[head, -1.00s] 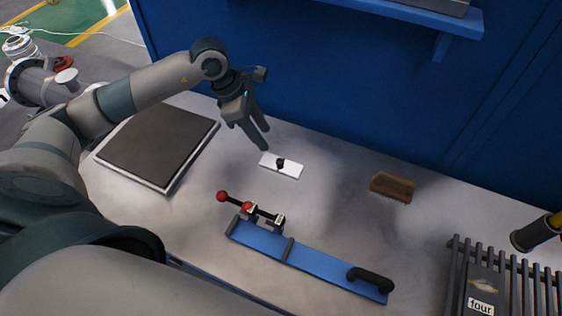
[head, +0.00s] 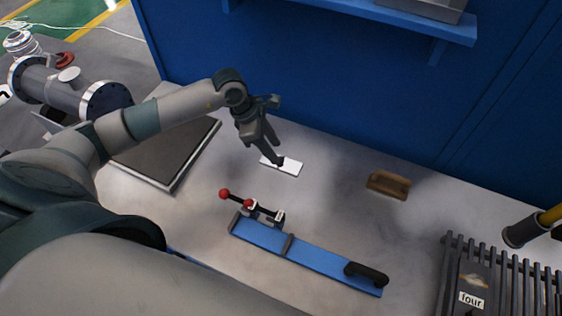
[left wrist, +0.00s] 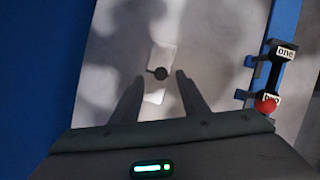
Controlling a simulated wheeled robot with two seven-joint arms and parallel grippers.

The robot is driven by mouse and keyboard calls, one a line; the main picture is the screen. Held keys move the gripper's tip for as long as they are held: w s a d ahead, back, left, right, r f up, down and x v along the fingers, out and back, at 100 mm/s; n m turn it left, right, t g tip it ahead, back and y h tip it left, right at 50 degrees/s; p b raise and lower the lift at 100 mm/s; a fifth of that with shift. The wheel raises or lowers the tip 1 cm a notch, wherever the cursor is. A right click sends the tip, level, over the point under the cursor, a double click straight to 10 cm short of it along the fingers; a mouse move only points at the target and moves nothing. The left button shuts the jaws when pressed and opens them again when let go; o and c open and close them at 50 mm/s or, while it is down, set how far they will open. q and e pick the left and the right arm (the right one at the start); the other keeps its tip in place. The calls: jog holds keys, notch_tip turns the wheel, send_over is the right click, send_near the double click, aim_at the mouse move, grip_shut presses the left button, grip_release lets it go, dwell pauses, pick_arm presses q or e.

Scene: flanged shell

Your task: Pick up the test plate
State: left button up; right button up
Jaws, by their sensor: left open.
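The test plate (head: 292,168) is a small white rectangle with a dark round knob, lying flat on the grey table. In the left wrist view the plate (left wrist: 162,57) lies beyond the fingertips, its knob (left wrist: 158,73) in line with the gap between them. My left gripper (head: 279,153) points down at the plate in the head view, its fingers covering part of it. In the left wrist view the gripper (left wrist: 160,78) is open with nothing between its fingers. Whether a fingertip touches the knob cannot be told. My right gripper is not in view.
A blue bar fixture (head: 320,267) with a red-knobbed clamp and black handle lies in front of the plate. A brush (head: 388,186) lies to the right, a slatted rack (head: 490,280) at far right. A dark flat slab (head: 150,150) lies left. A blue wall (head: 330,80) stands behind.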

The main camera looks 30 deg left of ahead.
aim_at(281, 159)
pick_arm(q)
jog(key=shift+d+f+p, duration=0.3)
jog(key=shift+f+p, duration=0.3)
jog(key=shift+p, duration=0.1)
jog(key=shift+p+x, duration=0.55)
jog(key=shift+x, duration=0.5)
jog(key=shift+w+d+f, duration=0.1)
jog(key=shift+d+f, duration=0.05)
jog(key=shift+f, duration=0.45)
grip_shut()
jog(key=shift+r, duration=0.1)
